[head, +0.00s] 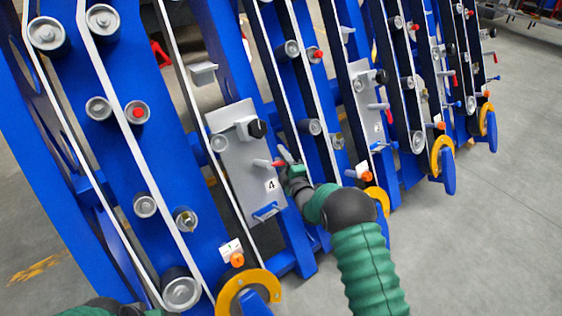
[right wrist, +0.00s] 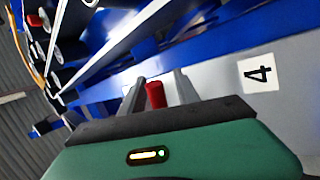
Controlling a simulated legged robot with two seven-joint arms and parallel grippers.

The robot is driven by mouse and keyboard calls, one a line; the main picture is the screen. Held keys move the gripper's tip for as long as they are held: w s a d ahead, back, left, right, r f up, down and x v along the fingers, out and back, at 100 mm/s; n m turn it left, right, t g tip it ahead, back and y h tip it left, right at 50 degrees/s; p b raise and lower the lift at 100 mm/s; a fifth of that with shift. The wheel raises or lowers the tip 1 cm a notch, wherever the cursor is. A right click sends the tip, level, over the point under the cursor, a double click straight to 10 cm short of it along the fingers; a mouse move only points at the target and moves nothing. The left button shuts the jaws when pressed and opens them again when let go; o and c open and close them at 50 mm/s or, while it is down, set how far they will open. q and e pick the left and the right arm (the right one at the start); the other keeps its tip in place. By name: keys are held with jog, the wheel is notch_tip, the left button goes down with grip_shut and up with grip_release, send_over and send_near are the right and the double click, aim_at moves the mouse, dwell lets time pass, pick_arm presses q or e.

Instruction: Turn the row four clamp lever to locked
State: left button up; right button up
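The row four plate (head: 240,172) is a grey panel with a "4" label (head: 270,185), which also shows in the right wrist view (right wrist: 260,73). Its clamp lever (head: 262,163) is a short grey bar with a red tip, pointing right across the plate. My right gripper (head: 286,158) is at the lever's red end. In the right wrist view, the red tip (right wrist: 155,95) lies between the two grey fingers, which stand apart; it is nearer the left finger, and contact is unclear. Only a green and dark bit of my left arm shows at the bottom left; its gripper is not visible.
A black knob (head: 257,129) sits above the lever and a blue handle (head: 266,211) below it. Blue chassis rows with rollers stand on both sides. A yellow ring (head: 232,292) is at the lower front. Grey floor (head: 490,230) is clear at right.

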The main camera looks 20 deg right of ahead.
jog(key=shift+a+r, duration=0.15)
jog(key=shift+a, duration=0.2)
jog(key=shift+c, duration=0.5)
jog(key=shift+d, duration=0.15)
jog(key=c, duration=0.7)
grip_shut()
jog(key=shift+f, duration=0.2)
